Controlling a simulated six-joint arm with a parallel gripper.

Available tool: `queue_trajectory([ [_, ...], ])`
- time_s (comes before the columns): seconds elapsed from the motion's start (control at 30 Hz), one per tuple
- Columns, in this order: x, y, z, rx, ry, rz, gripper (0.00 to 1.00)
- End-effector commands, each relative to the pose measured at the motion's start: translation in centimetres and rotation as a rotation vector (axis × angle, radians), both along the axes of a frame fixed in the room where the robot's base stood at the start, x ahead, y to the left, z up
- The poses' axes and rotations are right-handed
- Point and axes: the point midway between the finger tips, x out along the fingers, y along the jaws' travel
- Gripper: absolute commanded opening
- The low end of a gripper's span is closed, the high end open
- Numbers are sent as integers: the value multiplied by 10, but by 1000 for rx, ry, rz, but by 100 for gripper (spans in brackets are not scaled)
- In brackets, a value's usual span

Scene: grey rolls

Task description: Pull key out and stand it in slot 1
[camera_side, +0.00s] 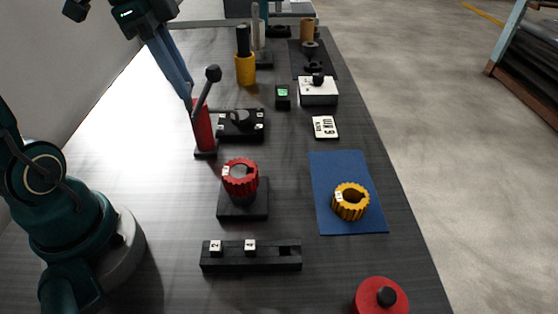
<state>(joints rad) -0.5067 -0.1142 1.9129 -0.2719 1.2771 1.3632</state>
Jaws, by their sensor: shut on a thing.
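My gripper (190,102) points down at the upper left, close to a red post (203,128) with a grey lever and a black ball knob (213,73). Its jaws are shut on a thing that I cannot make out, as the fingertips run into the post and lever. I cannot pick out a key for certain. A black slotted bar (276,266) lies at the front, with small white tiles marked 2 (215,248) and 4 (250,248) on it. No slot marked 1 can be read.
A red ribbed ring (240,179) sits on a black base. A yellow ribbed ring (350,202) lies on a blue mat (335,168). A black plate (228,134) is right of the post. A yellow holder (245,70) stands behind. A red disc (380,298) is at front right.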

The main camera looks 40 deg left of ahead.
Motion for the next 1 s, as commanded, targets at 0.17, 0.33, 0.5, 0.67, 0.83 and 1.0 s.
queue_trajectory([
  [0.17,0,2,1,0,0,1,0],
  [0.33,0,2,1,0,0,1,0],
  [0.5,0,2,-3,-2,2,0,0],
  [0.67,0,1,-12,-3,2,0,0],
  [0.83,0,1,-22,-2,2,1,0],
  [1.0,0,2,-32,-2,2,0,0],
])
